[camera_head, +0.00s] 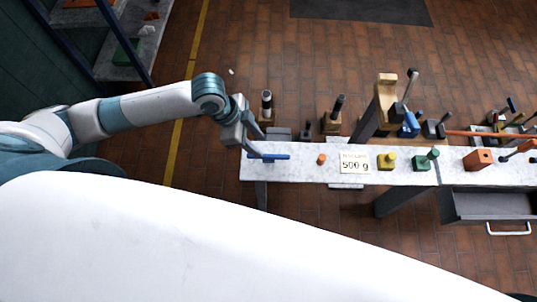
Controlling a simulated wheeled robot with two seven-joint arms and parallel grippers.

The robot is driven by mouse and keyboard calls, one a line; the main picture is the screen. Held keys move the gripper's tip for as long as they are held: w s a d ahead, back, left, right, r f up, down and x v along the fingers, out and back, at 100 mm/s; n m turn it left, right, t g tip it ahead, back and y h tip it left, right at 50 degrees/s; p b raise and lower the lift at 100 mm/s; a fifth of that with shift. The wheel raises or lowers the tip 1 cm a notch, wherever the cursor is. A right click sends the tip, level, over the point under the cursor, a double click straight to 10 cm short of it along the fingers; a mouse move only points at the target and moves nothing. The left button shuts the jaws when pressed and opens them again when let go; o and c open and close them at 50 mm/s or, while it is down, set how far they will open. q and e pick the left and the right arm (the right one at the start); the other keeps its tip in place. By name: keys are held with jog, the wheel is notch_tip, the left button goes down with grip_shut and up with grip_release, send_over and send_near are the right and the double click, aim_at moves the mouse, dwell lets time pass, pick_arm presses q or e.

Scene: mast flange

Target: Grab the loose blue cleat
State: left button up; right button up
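A slim blue bar (278,156), which looks like the loose cleat, lies crosswise at the left end of the marble-topped bench (330,179). My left gripper (253,152) points down at the bar's left part, with its fingers at or right beside it. The fingers are small and partly overlap the bar, so I cannot tell whether they are closed on it. Another blue piece (409,125) sits farther right, by a leaning wooden post. My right gripper is not in view.
Behind the bar stand a dark-topped tool (266,104) and a wooden block with a black handle (332,120). An open drawer (488,206) juts out at right.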

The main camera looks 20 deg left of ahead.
aim_at(271, 156)
pick_arm(q)
jog(key=p+x, duration=0.1)
jog(key=x, duration=0.5)
jog(key=shift+d, duration=0.1)
jog(key=shift+d+f+p, duration=0.25)
jog(key=shift+f+p, duration=0.05)
jog(key=shift+f, duration=0.1)
jog(key=p+x, duration=0.1)
jog(key=x, duration=0.2)
jog(key=shift+w+r, duration=0.1)
jog(key=shift+w, duration=0.05)
jog(key=shift+d+f, duration=0.25)
jog(key=shift+f, duration=0.35)
jog(key=shift+w, duration=0.1)
grip_shut()
